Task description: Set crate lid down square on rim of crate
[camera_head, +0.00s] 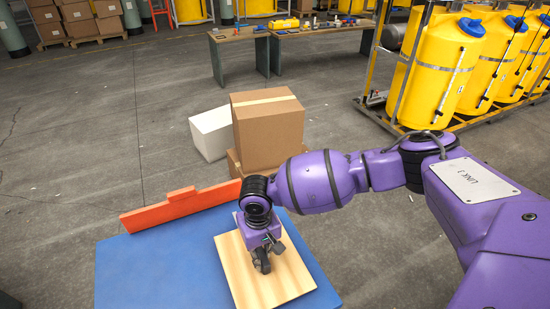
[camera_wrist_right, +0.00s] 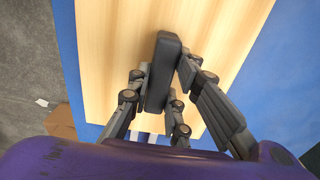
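The crate lid (camera_head: 241,277) is a pale wooden board with a dark bar handle, over the blue tabletop (camera_head: 150,265). It also fills much of the right wrist view (camera_wrist_right: 110,45), where the handle (camera_wrist_right: 166,50) stands out. My right gripper (camera_head: 262,264) points down over the lid's middle. Its fingers (camera_wrist_right: 163,77) lie on both sides of the handle and appear shut on it. No crate wall or rim can be made out; the lid hides what is beneath it. I cannot tell whether the lid rests on anything. My left gripper is not in view.
An orange-red upright board (camera_head: 180,204) runs along the tabletop's far edge. Brown cartons (camera_head: 268,135) and a white box (camera_head: 211,133) stand behind it. Yellow tanks (camera_head: 440,75) stand at the back right. The tabletop left of the lid is clear.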

